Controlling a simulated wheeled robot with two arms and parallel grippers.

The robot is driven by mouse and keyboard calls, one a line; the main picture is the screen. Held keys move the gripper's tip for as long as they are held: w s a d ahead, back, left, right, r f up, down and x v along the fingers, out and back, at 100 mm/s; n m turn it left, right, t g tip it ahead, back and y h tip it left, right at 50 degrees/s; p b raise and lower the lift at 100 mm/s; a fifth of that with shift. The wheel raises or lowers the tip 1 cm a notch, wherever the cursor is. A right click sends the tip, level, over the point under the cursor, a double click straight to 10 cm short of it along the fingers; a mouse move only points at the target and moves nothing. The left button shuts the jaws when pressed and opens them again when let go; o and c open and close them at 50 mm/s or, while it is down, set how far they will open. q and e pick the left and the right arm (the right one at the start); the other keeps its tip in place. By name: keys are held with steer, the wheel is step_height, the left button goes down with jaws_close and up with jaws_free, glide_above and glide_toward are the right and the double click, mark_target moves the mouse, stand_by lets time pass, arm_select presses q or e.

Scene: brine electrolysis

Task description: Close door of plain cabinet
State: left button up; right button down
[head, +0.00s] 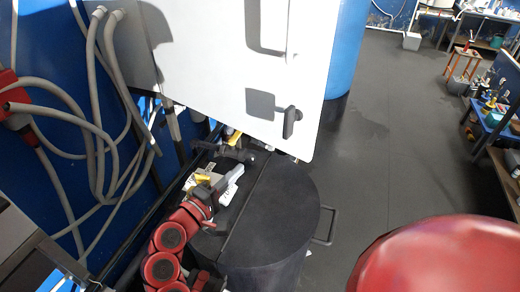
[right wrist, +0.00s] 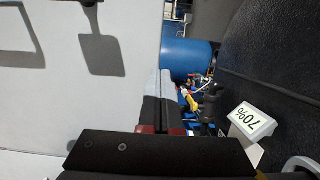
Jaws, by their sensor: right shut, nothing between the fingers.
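The white cabinet door (head: 215,60) hangs open across the top middle of the head view. It carries a dark latch knob (head: 290,122) near its lower right corner and a long upright handle (head: 291,32) above it. The pale panel also fills the left of the right wrist view (right wrist: 110,100). My right gripper (head: 236,171) is shut and empty, below the door's lower edge and over the black drum. Its grey fingers also show in the right wrist view (right wrist: 159,88), beside the panel's edge; I cannot tell whether they touch it. The cabinet's inside is hidden. My left gripper is not in view.
A black drum (head: 268,215) with a side handle (head: 327,225) stands below the door. A white "70%" label (right wrist: 253,121) lies by the gripper. Grey hoses (head: 98,110) hang at left. A blue barrel (head: 343,50) stands behind the door.

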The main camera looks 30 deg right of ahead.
steer(key=p+x, duration=0.3)
steer(key=x, duration=0.7)
steer(key=shift+d, duration=0.25)
steer(key=shift+w+d, duration=0.1)
steer(key=shift+w, duration=0.1)
